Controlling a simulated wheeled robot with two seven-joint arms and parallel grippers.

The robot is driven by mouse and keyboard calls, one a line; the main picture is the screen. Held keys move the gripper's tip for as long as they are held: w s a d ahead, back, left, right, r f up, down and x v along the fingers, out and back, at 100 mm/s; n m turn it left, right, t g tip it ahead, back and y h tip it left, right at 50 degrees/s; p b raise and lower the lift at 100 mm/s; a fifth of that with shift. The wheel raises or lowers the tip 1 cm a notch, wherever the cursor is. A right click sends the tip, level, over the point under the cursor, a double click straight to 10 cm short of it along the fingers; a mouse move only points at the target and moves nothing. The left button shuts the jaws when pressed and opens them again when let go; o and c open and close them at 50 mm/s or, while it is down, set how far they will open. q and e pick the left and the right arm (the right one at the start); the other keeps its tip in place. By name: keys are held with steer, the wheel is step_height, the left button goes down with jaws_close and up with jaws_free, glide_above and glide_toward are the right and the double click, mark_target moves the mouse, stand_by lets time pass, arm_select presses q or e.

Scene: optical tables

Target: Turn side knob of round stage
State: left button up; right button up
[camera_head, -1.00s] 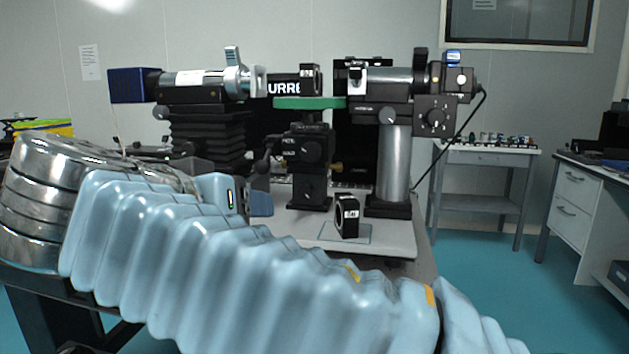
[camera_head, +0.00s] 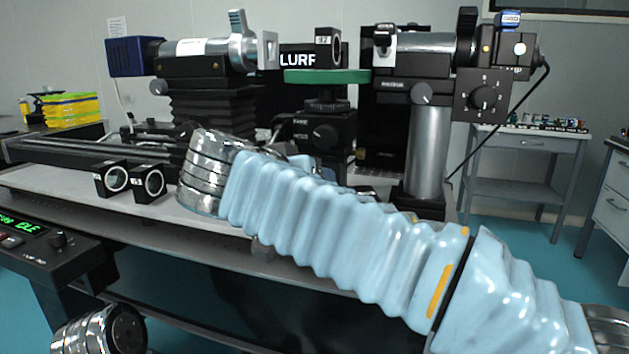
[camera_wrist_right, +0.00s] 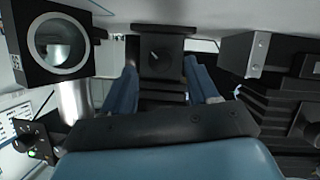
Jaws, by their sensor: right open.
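The round stage is a green disc (camera_head: 327,76) on a black mount (camera_head: 318,128), at the middle of the head view. A dark round knob (camera_head: 325,132) shows on the mount's face. My arm covers the mount's lower part. In the right wrist view, a black block with a small dial-like knob (camera_wrist_right: 155,57) lies ahead between the fingers. My right gripper (camera_wrist_right: 161,66) is open there, one blue finger on each side of the block, with no clear contact. In the head view its fingers are hidden behind my arm. My left gripper is not in view.
A black ring mount (camera_wrist_right: 60,45) is close on the left in the wrist view. Two ring mounts (camera_head: 131,181) stand at the table's left. A thick post (camera_head: 427,150) stands right of the stage; a black bellows-like support (camera_head: 215,115) stands left. A control box (camera_head: 40,235) is at lower left.

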steer(key=shift+x, duration=1.55)
steer(key=shift+c, duration=0.4)
steer(key=c, duration=0.9)
steer(key=shift+f+y+b, duration=0.2)
steer(key=shift+y+b, duration=0.1)
steer(key=shift+b, duration=0.55)
steer(key=shift+c, duration=0.3)
steer(key=shift+r+m, duration=0.1)
steer(key=shift+m, duration=0.2)
steer(key=shift+r, duration=0.1)
steer(key=o, duration=1)
